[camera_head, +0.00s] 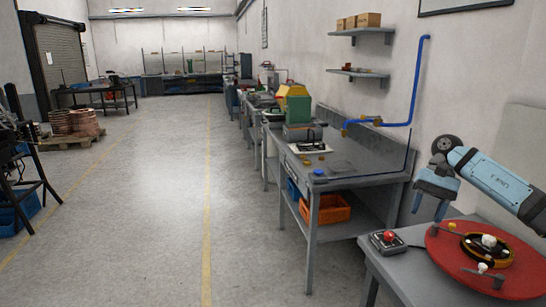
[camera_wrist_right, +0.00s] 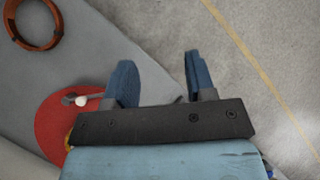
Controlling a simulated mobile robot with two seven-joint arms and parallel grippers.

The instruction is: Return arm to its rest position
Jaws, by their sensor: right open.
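My right gripper (camera_head: 432,208) is at the right of the head view, on a light blue arm that comes in from the right edge. It hangs above the left part of a round red disc (camera_head: 455,262) on a grey table. In the right wrist view the gripper (camera_wrist_right: 158,75) has its two blue fingers wide apart, with nothing between them. The red disc (camera_wrist_right: 52,125) shows there at the lower left, partly hidden by the gripper. My left gripper is in neither view.
A black and gold ring with white knobs sits on the disc. A red-button box (camera_head: 388,241) stands left of it. A copper-coloured ring (camera_wrist_right: 37,46) lies on the grey surface in the wrist view. A workbench (camera_head: 350,180) stands beyond; open floor (camera_head: 160,200) lies left.

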